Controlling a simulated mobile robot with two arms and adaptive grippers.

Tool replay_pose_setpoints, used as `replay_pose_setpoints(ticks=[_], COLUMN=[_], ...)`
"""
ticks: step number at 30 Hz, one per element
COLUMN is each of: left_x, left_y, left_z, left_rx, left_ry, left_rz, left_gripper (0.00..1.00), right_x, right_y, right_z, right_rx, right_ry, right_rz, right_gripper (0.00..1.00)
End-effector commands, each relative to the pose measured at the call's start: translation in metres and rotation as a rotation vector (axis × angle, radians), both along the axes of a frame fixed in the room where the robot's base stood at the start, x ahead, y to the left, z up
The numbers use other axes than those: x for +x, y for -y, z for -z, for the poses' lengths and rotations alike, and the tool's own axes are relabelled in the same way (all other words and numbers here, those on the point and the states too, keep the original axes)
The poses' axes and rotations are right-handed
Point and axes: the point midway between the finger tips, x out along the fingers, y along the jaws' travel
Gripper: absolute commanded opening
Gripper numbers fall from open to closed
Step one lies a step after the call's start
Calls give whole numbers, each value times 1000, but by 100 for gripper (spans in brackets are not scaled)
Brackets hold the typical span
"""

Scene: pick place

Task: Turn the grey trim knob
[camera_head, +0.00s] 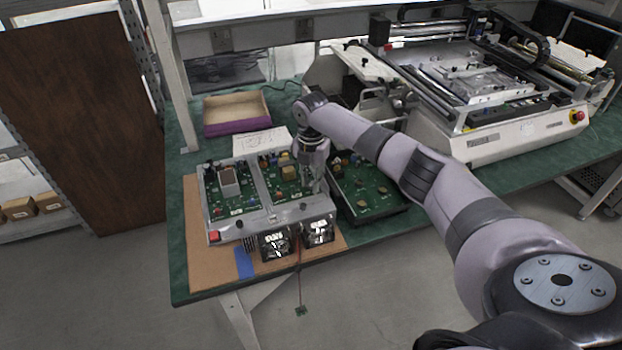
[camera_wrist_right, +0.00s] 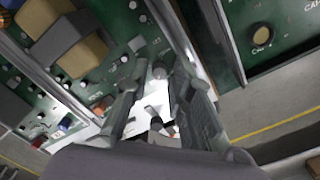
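My right gripper (camera_head: 317,178) points down at the right part of an open metal chassis (camera_head: 262,216) holding green circuit boards. In the right wrist view my right gripper (camera_wrist_right: 160,82) has its two dark fingers standing apart. A small round grey piece, which looks like the trim knob (camera_wrist_right: 159,70), shows between the fingertips near the chassis's bright metal edge. Whether the fingers touch it I cannot tell. In the head view the knob is hidden by the gripper or too small to make out. My left gripper is not in view.
A separate green board in a dark tray (camera_head: 372,207) lies right of the chassis. Two fans (camera_head: 275,246) and a red switch (camera_head: 214,237) are at the chassis front. A shallow box (camera_head: 236,113) and paper (camera_head: 250,143) lie behind. A large machine (camera_head: 490,135) fills the right.

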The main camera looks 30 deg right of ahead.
Motion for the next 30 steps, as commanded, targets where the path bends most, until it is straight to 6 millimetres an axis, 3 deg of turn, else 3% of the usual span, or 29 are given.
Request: replay_pose_setpoints(ticks=[6,15,30], left_x=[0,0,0], left_y=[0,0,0], left_z=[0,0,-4], left_rx=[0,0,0], left_ry=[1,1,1], left_rz=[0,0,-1], left_gripper=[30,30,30], right_x=[0,0,0], right_y=[0,0,0], right_z=[0,0,-1], right_rx=[0,-1,0], right_ry=[0,-1,-2], right_rz=[-1,-1,26], right_gripper=[20,0,0])
